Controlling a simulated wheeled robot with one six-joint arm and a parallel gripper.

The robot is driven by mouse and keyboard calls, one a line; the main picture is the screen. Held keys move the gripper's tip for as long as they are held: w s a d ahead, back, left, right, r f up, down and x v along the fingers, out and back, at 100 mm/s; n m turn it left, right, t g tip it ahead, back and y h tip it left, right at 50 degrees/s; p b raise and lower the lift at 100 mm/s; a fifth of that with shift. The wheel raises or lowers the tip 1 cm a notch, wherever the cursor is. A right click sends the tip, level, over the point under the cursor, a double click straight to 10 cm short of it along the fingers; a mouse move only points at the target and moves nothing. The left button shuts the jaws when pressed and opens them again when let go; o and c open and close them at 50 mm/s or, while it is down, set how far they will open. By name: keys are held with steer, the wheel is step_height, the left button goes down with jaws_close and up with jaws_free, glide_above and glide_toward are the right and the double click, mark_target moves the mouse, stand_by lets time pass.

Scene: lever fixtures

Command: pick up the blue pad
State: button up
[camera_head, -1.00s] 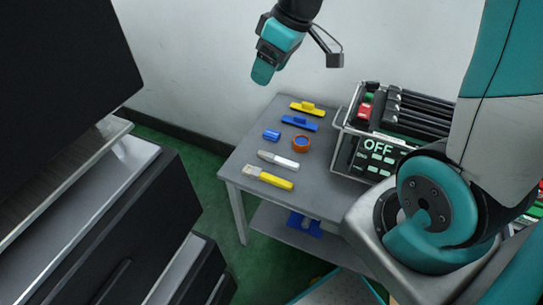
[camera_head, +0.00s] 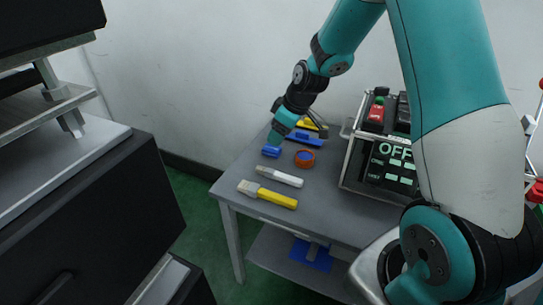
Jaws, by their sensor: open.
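The blue pad (camera_head: 271,151) appears to be the small blue block near the left edge of the grey table (camera_head: 228,185). My gripper (camera_head: 275,141) points down just above and behind the pad, with its teal tips very close to it. The gap between the tips is too small to see, and I cannot tell whether they touch the pad. The gripper is open and nothing shows held in it.
An orange-rimmed ring (camera_head: 305,158) lies right of the pad. A blue-handled tool (camera_head: 303,139) and a yellow one (camera_head: 310,124) lie behind. A white-handled tool (camera_head: 280,177) and yellow brush (camera_head: 268,195) lie in front. A wire rack (camera_head: 346,160) with black boxes stands right.

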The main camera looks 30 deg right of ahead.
mark_target(272, 148)
steer(key=b+x, duration=0.2)
steer(key=x, duration=0.4)
steer(key=shift+w+f, duration=0.1)
steer(key=shift+f, duration=0.15)
steer(key=shift+r, duration=0.1)
steer(key=shift+c, duration=0.5)
steer(key=c, duration=0.9)
